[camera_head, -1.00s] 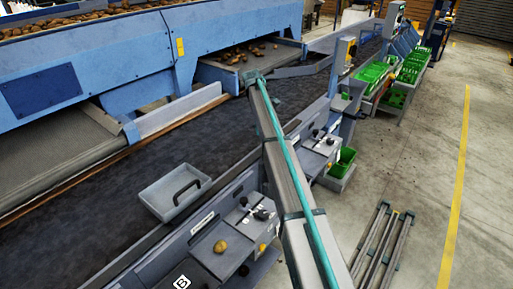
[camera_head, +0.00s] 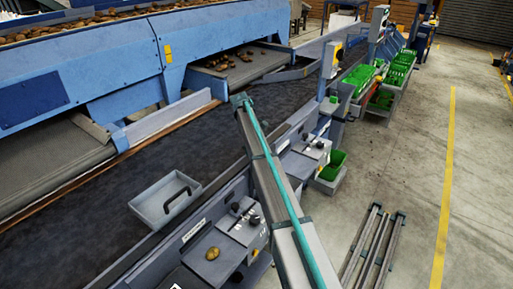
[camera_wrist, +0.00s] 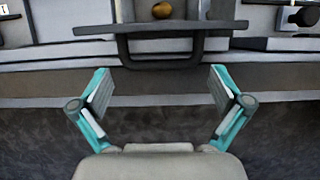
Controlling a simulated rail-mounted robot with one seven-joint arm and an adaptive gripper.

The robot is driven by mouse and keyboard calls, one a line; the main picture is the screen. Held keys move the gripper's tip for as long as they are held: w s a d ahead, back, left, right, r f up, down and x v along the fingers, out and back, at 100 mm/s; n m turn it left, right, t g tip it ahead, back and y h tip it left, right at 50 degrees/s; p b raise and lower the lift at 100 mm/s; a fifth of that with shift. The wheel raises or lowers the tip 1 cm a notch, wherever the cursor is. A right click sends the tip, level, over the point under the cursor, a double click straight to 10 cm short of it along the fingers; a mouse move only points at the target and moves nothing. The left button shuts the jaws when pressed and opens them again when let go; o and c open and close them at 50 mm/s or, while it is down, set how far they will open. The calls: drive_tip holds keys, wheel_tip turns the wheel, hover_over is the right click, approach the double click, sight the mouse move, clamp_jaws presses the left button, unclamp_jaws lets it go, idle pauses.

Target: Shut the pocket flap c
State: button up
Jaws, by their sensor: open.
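A dark flat bar with a U-shaped handle (camera_wrist: 165,59), which looks like a pocket flap seen edge-on, is at the top middle of the wrist view. I cannot read a letter on it, so I cannot tell whether it is flap c. My gripper (camera_wrist: 158,88) is open and empty, its two teal-backed fingers spread on either side below the handle, apart from it. In the head view my arm stretches over the bench and hides part of it; the gripper and this flap do not show there.
A potato (camera_wrist: 162,10) lies beyond the bar. In the head view a grey tray (camera_head: 145,212) with a dark handle sits at the dark belt's (camera_head: 90,220) near edge. Bench stations with knobs (camera_head: 236,208) line the belt. Metal rails (camera_head: 372,250) lie on the floor at right.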

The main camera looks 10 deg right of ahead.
drive_tip(key=shift+f, duration=0.25)
drive_tip(key=shift+s+r, duration=0.1)
drive_tip(key=shift+s, duration=0.05)
drive_tip(key=c, duration=1.5)
clamp_jaws()
drive_tip(key=shift+d, duration=0.1)
